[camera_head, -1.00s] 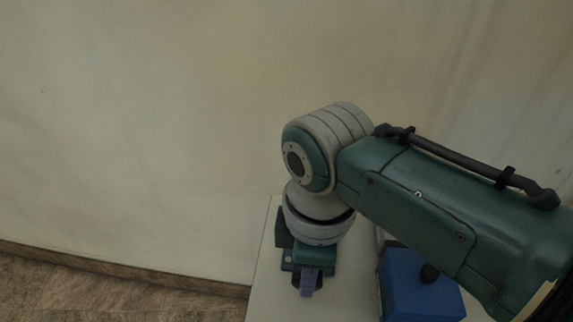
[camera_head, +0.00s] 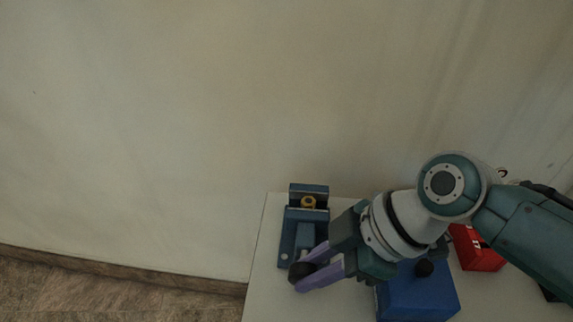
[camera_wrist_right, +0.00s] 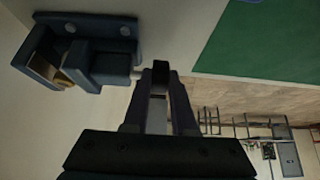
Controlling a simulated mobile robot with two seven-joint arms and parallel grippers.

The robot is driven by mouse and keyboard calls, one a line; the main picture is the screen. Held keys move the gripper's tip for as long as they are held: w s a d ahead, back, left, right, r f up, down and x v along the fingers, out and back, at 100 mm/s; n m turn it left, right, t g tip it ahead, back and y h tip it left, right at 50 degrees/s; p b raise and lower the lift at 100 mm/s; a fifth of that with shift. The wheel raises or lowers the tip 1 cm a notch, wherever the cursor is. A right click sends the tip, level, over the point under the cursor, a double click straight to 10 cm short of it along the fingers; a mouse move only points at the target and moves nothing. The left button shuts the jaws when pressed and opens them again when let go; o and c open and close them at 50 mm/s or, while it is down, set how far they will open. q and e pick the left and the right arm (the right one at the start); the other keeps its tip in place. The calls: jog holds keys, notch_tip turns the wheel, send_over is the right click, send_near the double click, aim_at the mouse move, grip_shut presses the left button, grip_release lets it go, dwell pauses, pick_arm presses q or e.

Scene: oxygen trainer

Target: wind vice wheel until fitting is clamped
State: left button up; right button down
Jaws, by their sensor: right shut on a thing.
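The blue vice (camera_head: 287,252) stands near the left edge of the table and also shows at the upper left of the wrist view (camera_wrist_right: 112,30). The brass fitting (camera_head: 308,202) sits between its jaws; in the wrist view the fitting (camera_wrist_right: 62,77) is partly hidden by a jaw. I cannot tell if both jaws touch it. The dark vice wheel (camera_head: 297,273) is at the vice's near end. My right gripper (camera_head: 306,267), with purple fingers, reaches in from the right and is shut on the wheel. My left gripper is in neither view.
A blue box (camera_head: 420,298) with a black knob stands right of the vice, below my right wrist. A red box (camera_head: 480,252) is farther right. The pale table (camera_head: 262,290) ends just left of the vice. A bare wall (camera_head: 150,120) rises behind.

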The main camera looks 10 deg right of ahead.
dwell(0.5)
jog(key=c, duration=0.7)
grip_release()
jog(key=shift+s, duration=0.1)
jog(key=shift+d+r, duration=0.2)
jog(key=shift+r, duration=0.1)
jog(key=p+v, duration=0.1)
jog(key=v, duration=0.8)
jog(key=shift+s+d, duration=0.1)
jog(key=shift+s, duration=0.05)
